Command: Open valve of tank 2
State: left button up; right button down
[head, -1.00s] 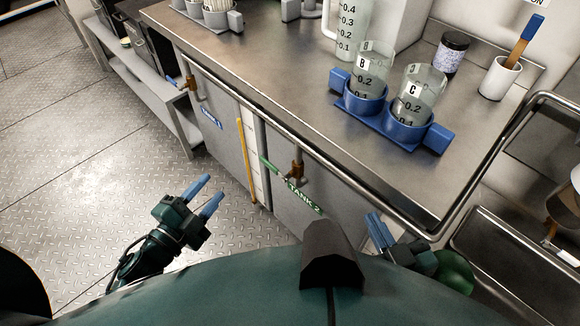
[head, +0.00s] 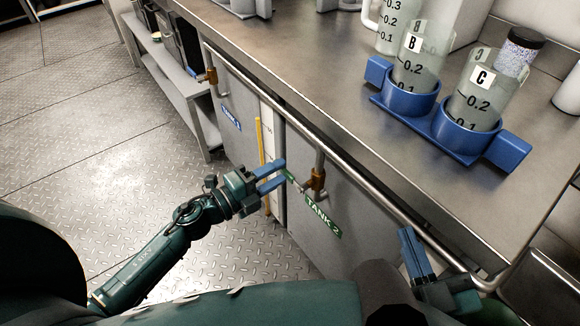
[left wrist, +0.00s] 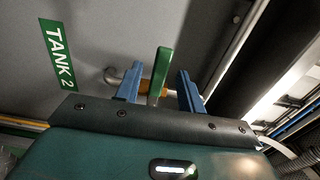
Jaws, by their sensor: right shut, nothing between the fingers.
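The tank 2 valve has a brass body (head: 317,180) on a pipe and a green lever handle (head: 291,176) pointing left. The green "TANK 2" label (head: 323,217) is just below it. My left gripper (head: 283,173) is open, its blue fingertips at the lever's free end. In the left wrist view the lever (left wrist: 158,72) stands between the two spread fingers (left wrist: 158,88), with gaps visible on both sides. Whether the tips overlap it in depth is hard to tell. My right gripper (head: 411,254) is shut and empty beside the counter front, low at the right.
A metal rail (head: 345,160) runs along the counter edge above the valve. A yellow vertical bar (head: 260,150) and the tank 1 valve (head: 209,76) are further left. Blue holders with beakers B (head: 414,75) and C (head: 480,95) stand on the counter. Floor at left is clear.

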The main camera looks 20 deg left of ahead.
aim_at(281, 171)
pick_arm(q)
jog(key=shift+x, duration=2.15)
jog(key=shift+c, duration=0.2)
grip_shut()
